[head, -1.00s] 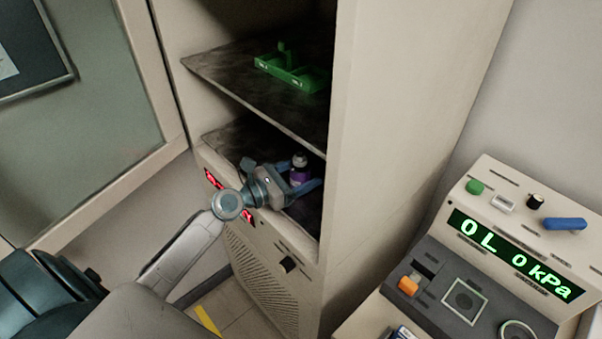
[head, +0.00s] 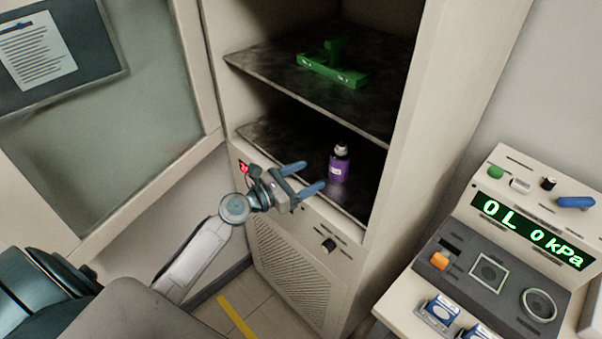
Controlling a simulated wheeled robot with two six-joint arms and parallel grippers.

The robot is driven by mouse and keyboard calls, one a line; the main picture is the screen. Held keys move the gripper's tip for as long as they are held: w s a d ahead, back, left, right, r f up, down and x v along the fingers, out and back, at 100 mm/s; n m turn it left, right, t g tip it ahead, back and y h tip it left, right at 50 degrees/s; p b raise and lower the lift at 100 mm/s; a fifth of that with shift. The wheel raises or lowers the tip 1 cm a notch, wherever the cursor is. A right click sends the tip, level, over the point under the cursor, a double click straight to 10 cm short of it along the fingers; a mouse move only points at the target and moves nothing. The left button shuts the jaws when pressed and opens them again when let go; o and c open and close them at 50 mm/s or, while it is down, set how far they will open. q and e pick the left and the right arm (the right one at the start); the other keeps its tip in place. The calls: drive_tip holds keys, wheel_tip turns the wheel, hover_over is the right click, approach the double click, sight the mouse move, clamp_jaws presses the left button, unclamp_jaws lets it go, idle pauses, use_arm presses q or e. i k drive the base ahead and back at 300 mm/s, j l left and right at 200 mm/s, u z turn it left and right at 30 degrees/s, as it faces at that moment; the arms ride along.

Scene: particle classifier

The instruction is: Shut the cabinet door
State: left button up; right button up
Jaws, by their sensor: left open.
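The cabinet (head: 415,125) stands open, with its door (head: 160,158) swung out to the left. The door has a glass pane and a pale frame. My left gripper (head: 312,177) is open and empty just in front of the lower shelf, its blue fingers pointing right toward a purple bottle (head: 340,168). The bottle stands upright on that shelf, apart from the fingers. The gripper is to the right of the door and not touching it. My right gripper is not in view.
A green rack (head: 330,68) sits on the upper shelf (head: 260,68). A control panel (head: 500,255) with a green-lit display stands at the right, with small blue-and-white boxes (head: 438,312) at its front. A paper sheet (head: 38,50) hangs on a dark board behind the door glass.

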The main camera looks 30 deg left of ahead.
sight(28, 219)
drive_tip(key=k+u, duration=0.15)
drive_tip(key=u, duration=0.3)
drive_tip(key=k+j+u, duration=0.1)
drive_tip(key=u, duration=0.35)
drive_tip(key=k+j+u, duration=0.1)
drive_tip(key=u, duration=0.35)
drive_tip(key=j, duration=0.1)
